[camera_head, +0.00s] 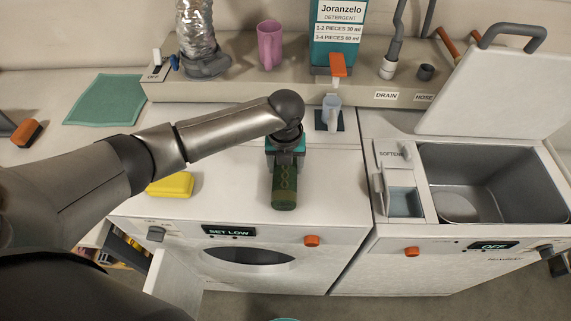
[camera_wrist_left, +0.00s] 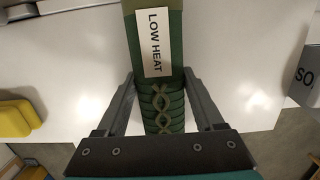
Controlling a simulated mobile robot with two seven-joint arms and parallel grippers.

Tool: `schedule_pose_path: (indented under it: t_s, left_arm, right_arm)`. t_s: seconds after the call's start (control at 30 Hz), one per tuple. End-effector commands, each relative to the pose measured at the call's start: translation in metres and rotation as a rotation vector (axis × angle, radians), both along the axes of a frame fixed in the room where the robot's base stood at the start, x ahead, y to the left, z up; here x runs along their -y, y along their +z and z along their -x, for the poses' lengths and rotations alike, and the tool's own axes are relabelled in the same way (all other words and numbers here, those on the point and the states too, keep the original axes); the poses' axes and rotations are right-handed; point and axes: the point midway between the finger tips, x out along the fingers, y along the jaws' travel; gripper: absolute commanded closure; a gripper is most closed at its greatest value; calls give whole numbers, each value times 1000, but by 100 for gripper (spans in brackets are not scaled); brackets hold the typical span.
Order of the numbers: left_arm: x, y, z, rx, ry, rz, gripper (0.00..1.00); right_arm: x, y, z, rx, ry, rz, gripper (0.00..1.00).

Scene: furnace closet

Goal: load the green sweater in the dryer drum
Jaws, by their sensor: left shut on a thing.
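The green sweater (camera_head: 285,187) is a folded, knitted strip held below my left gripper (camera_head: 285,150), above the top of the dryer. In the left wrist view the sweater (camera_wrist_left: 162,100) shows a white "LOW HEAT" tag, and both fingers of my left gripper (camera_wrist_left: 160,95) close on its sides. The dryer (camera_head: 240,200) is the white machine with a "SET LOW" display. Its front door (camera_head: 174,282) stands open at the left. The drum opening (camera_head: 248,257) shows as a dark oval in the front, its inside mostly hidden. My right gripper is not in view.
A washer (camera_head: 355,250) with a raised lid (camera_head: 490,90) and open tub stands right. A yellow block (camera_head: 170,185) lies on the dryer top. A detergent dispenser (camera_head: 337,35), pink cup (camera_head: 269,45) and flexible duct (camera_head: 196,35) stand behind. Floor shows in front.

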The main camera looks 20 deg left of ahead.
Motion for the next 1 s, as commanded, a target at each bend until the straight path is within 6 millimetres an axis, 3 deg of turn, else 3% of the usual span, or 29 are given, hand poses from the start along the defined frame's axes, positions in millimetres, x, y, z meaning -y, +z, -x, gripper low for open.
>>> schedule_pose_path:
  t_s: [0.07, 0.1, 0.33, 0.7, 0.87, 1.0]
  left_arm:
    - [0, -2, 0, 1, 0, 0, 100]
    - [0, -3, 0, 0, 0, -1, 27]
    - [0, -2, 0, 0, 0, 0, 1]
    - [0, 6, 0, 2, 0, 2, 1]
    - [0, 31, 2, 4, 0, 0, 1]
    - [2, 63, 5, 5, -1, 0, 1]
  right_arm:
    - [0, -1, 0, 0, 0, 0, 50]
    - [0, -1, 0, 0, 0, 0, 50]
    - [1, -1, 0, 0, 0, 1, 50]
    - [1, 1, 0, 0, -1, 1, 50]
    - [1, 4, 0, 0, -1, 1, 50]
    - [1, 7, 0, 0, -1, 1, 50]
